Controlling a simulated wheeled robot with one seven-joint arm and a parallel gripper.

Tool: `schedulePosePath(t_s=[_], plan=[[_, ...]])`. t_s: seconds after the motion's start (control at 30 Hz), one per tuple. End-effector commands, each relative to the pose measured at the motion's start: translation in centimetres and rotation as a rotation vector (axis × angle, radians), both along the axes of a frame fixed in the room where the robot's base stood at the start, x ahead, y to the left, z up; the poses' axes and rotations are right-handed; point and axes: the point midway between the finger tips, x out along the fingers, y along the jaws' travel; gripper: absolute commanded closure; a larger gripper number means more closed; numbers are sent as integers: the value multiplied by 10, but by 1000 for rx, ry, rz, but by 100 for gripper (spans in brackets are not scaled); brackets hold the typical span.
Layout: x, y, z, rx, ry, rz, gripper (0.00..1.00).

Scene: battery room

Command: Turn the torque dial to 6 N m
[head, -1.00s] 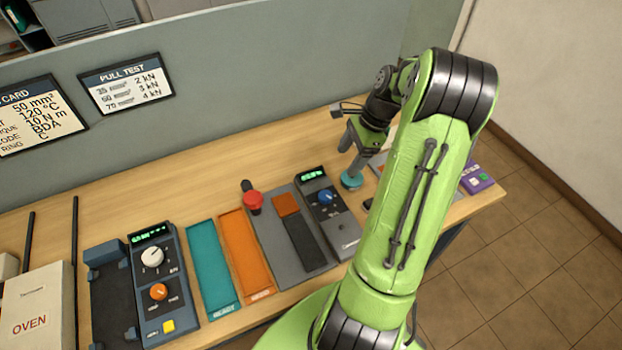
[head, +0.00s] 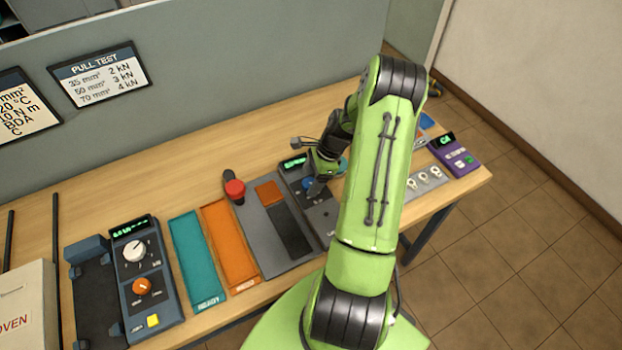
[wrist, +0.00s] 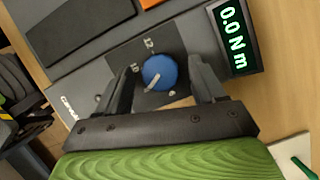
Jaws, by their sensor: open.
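The torque dial is a round blue knob with a pale pointer mark; it sits between my open fingers in the wrist view (wrist: 159,72). It shows partly in the head view (head: 310,186), with my gripper over it. My gripper (wrist: 165,85) is open, one finger on each side of the knob; I cannot tell whether either finger touches it. It also shows in the head view (head: 318,178). The green display (wrist: 234,38) of the dial's unit reads 0.0 N m.
Orange (head: 230,245) and teal (head: 197,265) trays lie further left, then a unit with white and orange knobs (head: 141,286). A purple meter (head: 455,155) and a lug strip (head: 426,182) lie right.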

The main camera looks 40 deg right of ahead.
Motion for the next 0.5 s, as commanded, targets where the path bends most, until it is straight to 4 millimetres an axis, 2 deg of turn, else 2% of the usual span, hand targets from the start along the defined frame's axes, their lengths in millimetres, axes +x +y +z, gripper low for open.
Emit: schedulePosePath(t_s=[0.27, 0.5], plan=[[1, 1, -3, 0, 0, 0, 31], [0, 1, -2, 0, 0, 0, 68]])
